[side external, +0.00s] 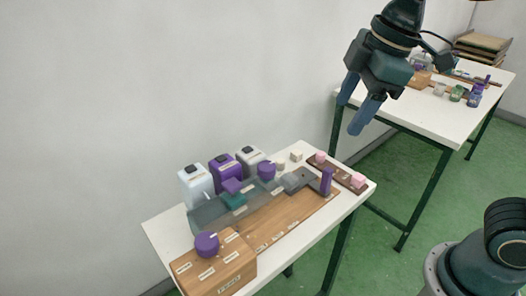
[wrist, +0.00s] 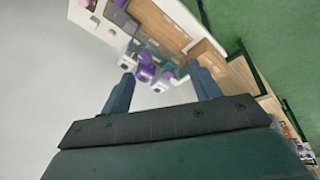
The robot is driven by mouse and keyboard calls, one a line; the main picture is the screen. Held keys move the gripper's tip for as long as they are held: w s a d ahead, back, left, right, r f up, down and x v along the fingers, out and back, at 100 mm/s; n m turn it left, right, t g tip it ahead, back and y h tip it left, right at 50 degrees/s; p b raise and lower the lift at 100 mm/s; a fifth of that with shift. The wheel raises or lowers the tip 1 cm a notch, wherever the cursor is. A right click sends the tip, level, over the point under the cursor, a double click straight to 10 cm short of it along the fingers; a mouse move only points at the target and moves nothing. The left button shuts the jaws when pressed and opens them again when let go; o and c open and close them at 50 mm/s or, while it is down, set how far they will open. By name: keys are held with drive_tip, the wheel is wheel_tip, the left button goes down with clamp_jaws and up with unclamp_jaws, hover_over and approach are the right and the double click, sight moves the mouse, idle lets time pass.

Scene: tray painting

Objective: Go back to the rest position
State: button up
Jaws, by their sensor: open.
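My gripper (side external: 360,103) hangs from my raised arm in the side external view, high above the right end of the near work table (side external: 158,228) and well clear of everything on it. Its two blue fingers are apart with nothing between them. In the wrist view my gripper (wrist: 162,88) also shows open and empty, with the table and its items small and far beyond the fingertips.
The near table carries a wooden block with a purple knob (side external: 206,244), white and purple bottles (side external: 226,173), a tray (side external: 290,216) and small blocks. A second table (side external: 440,118) with jars stands behind at right. A pale wall runs along the left.

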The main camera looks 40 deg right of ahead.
drive_tip(key=s+d+f+m+t, duration=0.1)
drive_tip(key=s+d+f+m, duration=0.1)
drive_tip(key=s+d+m, duration=0.2)
drive_tip(key=s+d+f+m+t+h, duration=0.1)
drive_tip(key=s+d+f+m, duration=0.1)
drive_tip(key=s+d+m, duration=0.2)
drive_tip(key=shift+s+d+f+m, duration=0.15)
drive_tip(key=shift+s+f+m, duration=0.15)
drive_tip(key=shift+s+m, duration=1.1)
